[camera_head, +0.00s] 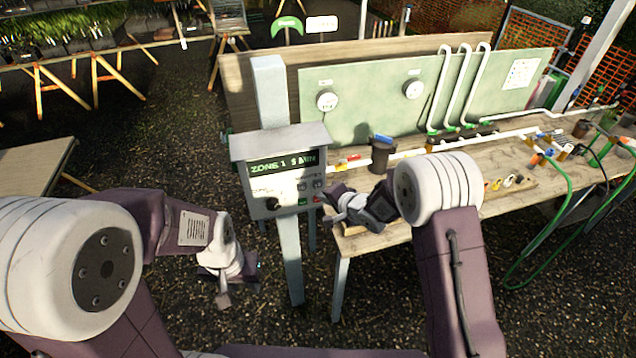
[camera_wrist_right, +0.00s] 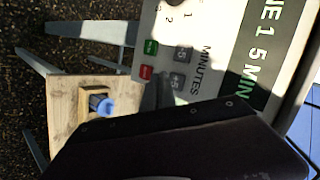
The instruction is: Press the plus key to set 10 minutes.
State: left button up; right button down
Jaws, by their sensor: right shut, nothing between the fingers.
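The controller box (camera_head: 258,188) stands on a pale post, its display (camera_head: 283,165) reading "ZONE 1 5 MIN". In the right wrist view the panel is turned sideways. Two grey keys, an upper one (camera_wrist_right: 182,54) and a lower one (camera_wrist_right: 177,81), sit beside the word MINUTES; their marks are too small to read surely. My right gripper (camera_head: 330,203) is shut and empty at the panel's lower right. In the wrist view its dark fingers reach close to the lower grey key; I cannot tell whether they touch it. My left gripper (camera_head: 236,282) hangs left of the post, its jaws unclear.
A green key (camera_wrist_right: 151,47) and a red key (camera_wrist_right: 146,72) sit next to the grey keys. A dial (camera_head: 272,203) is at the panel's lower left. The wooden bench (camera_head: 410,215) to the right holds a dark cup (camera_head: 381,155), pipes and fittings. Gravel lies below.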

jog(key=shift+w+a, duration=0.2)
jog(key=shift+w, duration=0.35)
dwell(1.6)
jog(key=shift+w+a+r+p, duration=0.15)
jog(key=shift+w+p, duration=0.1)
jog(key=shift+p, duration=0.25)
jog(key=shift+w, duration=0.15)
jog(key=shift+w+a+p, duration=0.1)
jog(key=shift+w+p, duration=0.25)
dwell(0.5)
jog(key=shift+s, duration=0.1)
jog(key=shift+s+d, duration=0.25)
jog(key=shift+s, duration=0.4)
jog(key=shift+s, duration=0.1)
